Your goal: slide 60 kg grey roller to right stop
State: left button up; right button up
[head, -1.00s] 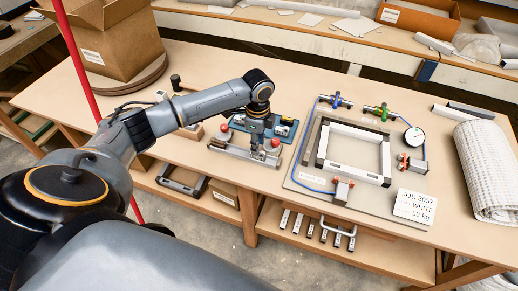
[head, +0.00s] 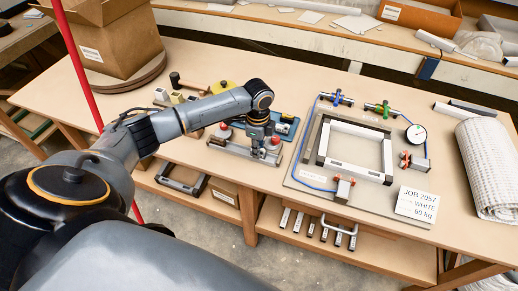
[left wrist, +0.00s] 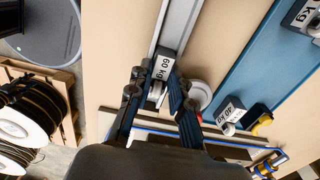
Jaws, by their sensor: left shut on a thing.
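My left gripper (head: 262,150) reaches down over the right end of a metal rail (head: 230,148) on the bench. The left wrist view shows its two dark fingers (left wrist: 154,94) shut on a small grey roller piece at a block labelled 60 kg (left wrist: 163,66). That block sits on the rail (left wrist: 176,25). In the head view the gripper mostly hides the roller. A red knob (head: 224,131) stands at the rail's left, and another (head: 276,141) stands close right of the gripper. I cannot tell whether the roller touches a stop. My right gripper is not in view.
A blue tray (left wrist: 222,82) beside the rail holds a 40 kg block (left wrist: 230,110).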

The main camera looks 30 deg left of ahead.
pick_arm(q)
jog(key=shift+d, duration=0.1)
jog(key=shift+w+d+p, duration=0.25)
jog(key=shift+d+p, duration=0.15)
jog(key=shift+d, duration=0.7)
jog(key=shift+w+d+p, duration=0.15)
jog(key=shift+d+p, duration=0.2)
jog(key=shift+d, duration=0.25)
jog(key=o, duration=1)
jog(key=shift+d, duration=0.1)
jog(key=shift+c, duration=0.2)
jog(key=shift+c, duration=1.4)
